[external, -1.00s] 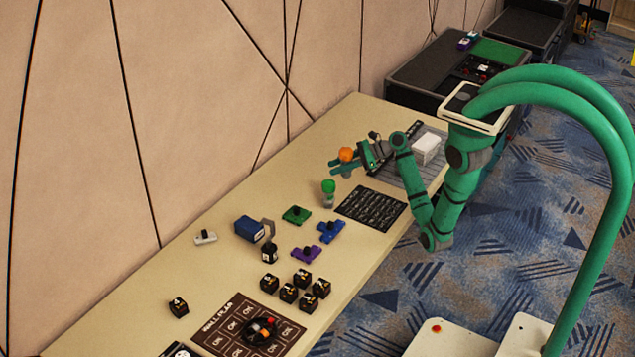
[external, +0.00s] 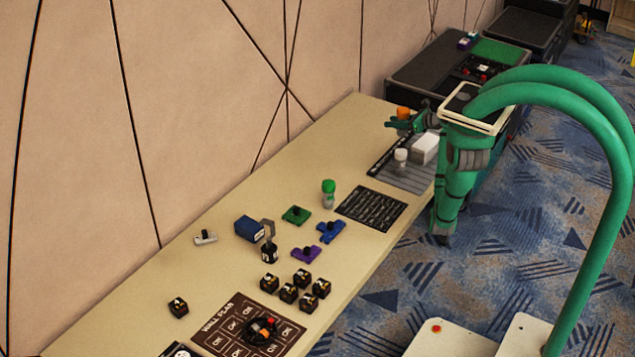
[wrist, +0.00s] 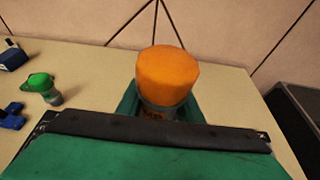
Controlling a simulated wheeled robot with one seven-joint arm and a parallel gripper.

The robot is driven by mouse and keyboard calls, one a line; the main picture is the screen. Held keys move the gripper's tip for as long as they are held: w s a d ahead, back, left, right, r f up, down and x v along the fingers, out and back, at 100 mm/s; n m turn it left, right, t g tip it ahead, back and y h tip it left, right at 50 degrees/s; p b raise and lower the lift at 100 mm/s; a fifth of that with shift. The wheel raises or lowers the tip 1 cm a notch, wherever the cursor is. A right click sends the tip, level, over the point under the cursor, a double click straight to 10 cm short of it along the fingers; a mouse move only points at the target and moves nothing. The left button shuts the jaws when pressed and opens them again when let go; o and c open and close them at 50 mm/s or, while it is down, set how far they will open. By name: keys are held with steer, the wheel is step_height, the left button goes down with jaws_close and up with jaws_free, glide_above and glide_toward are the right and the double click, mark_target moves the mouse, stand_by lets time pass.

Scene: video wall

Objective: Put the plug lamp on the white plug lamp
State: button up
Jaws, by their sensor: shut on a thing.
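My gripper (external: 398,124) is shut on an orange-topped plug lamp (external: 404,112) and holds it upright above the far end of the table. In the wrist view, the orange plug lamp (wrist: 168,76) stands between the green fingers, and its lower part is partly hidden by the gripper. The white plug lamp (external: 401,156) stands upright on the grey striped mat, below the gripper in the external picture and apart from the held lamp. It does not show in the wrist view. A green-topped plug lamp (external: 328,191) stands on the table further left; it also shows in the wrist view (wrist: 42,86).
A white box (external: 425,149) sits right beside the white plug lamp on the grey mat (external: 408,180). A black printed sheet (external: 371,207) lies nearer. Blue, purple and green pieces and several black cubes lie further left. A dark case (external: 420,75) stands beyond the table end.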

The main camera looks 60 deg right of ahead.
step_height(320, 180, down, 8)
steer(key=shift+s+d, duration=0.2)
steer(key=shift+d, duration=0.15)
stand_by(0.4)
steer(key=o, duration=1.1)
steer(key=v, duration=1.2)
